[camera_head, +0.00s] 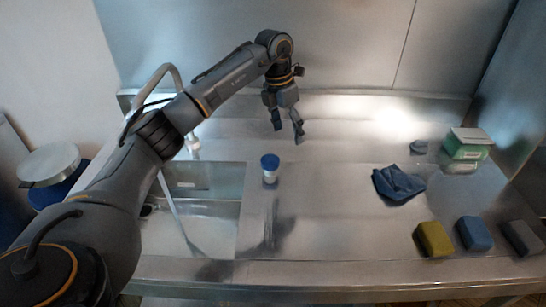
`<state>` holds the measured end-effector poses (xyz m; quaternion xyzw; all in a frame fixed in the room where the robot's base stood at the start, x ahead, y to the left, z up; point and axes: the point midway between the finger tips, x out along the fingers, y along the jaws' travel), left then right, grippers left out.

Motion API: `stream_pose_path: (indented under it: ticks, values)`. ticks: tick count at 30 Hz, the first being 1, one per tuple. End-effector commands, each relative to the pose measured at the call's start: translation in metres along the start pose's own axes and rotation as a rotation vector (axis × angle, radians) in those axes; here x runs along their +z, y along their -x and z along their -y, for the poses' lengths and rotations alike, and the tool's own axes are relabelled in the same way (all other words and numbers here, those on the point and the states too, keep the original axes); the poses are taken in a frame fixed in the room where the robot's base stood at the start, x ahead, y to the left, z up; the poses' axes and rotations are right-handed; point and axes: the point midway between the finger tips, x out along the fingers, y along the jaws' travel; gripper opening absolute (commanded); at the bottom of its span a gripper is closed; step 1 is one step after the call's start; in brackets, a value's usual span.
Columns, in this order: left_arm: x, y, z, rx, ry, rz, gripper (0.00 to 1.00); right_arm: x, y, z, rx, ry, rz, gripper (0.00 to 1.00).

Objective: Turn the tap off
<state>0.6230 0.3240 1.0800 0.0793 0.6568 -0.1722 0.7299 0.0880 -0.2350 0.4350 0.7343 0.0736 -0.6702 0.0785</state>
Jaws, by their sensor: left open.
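The tap (168,70) is a pale curved spout at the back left, partly hidden behind my left arm. A small pale fitting (193,143) shows beside the arm at the sink's back edge; I cannot tell whether it is the tap's handle. A thin pale streak (174,207) that looks like running water drops into the sink (240,222), its upper end hidden by the arm. My left gripper (287,136) is open and empty, pointing down over the counter to the right of the tap and apart from it. My right gripper is not in view.
A crumpled blue cloth (398,185), green box (467,149), and yellow (433,239), blue (474,233) and grey (522,238) blocks lie further right. The middle of the steel counter (325,205) is clear.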

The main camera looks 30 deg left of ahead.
Motion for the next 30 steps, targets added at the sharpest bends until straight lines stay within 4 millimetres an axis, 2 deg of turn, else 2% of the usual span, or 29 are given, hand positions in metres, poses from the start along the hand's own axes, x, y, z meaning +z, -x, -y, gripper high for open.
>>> stream_pose_path:
  ticks: [1,3,8,14,24,30]
  values:
    - [-0.01,0.011,-0.017,0.046,0.03,-0.04,0.74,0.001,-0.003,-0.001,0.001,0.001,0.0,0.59]
    - [-0.022,0.022,-0.032,0.087,0.059,-0.086,0.74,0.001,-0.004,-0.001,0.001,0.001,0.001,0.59]
    - [-0.033,0.026,-0.043,0.118,0.084,-0.128,0.74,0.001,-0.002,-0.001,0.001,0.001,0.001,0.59]
    - [-0.037,-0.004,-0.045,0.115,0.083,-0.13,0.74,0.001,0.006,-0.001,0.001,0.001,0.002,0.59]
    - [-0.045,-0.073,-0.052,0.113,0.082,-0.126,0.74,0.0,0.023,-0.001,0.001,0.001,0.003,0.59]
    - [-0.048,-0.098,-0.055,0.114,0.082,-0.124,0.74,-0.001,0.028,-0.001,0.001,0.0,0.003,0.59]
